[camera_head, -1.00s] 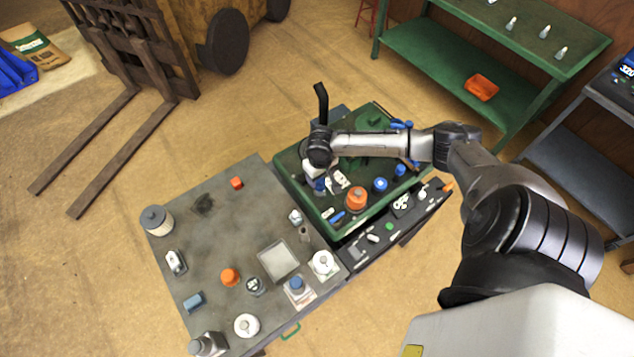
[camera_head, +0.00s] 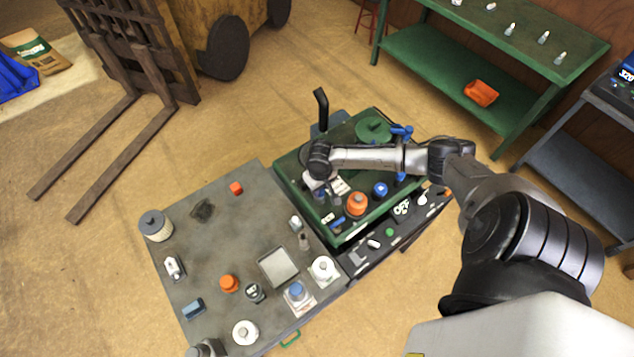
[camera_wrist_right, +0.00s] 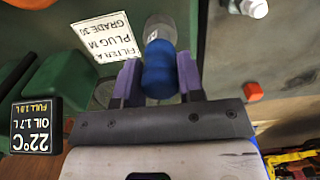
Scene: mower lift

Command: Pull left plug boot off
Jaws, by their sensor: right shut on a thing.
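The blue plug boot (camera_wrist_right: 158,70) sits between the two purple-grey fingers of my right gripper (camera_wrist_right: 159,80) in the right wrist view. The gripper is shut on it. A pale, glassy cylinder (camera_wrist_right: 160,28) shows just beyond the boot and looks in line with it. I cannot tell whether the boot is still seated. In the head view my right gripper (camera_head: 313,183) points down at the left end of the green mower deck (camera_head: 290,167), and the wrist largely hides the boot there. My left gripper is not in view.
On the deck near the gripper are an orange cap (camera_head: 356,203) and a blue knob (camera_head: 380,189). A black lever (camera_head: 321,107) stands behind the wrist. A grey bench (camera_head: 215,245) with several small parts adjoins it. An oil display (camera_wrist_right: 36,126) is close beside the gripper.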

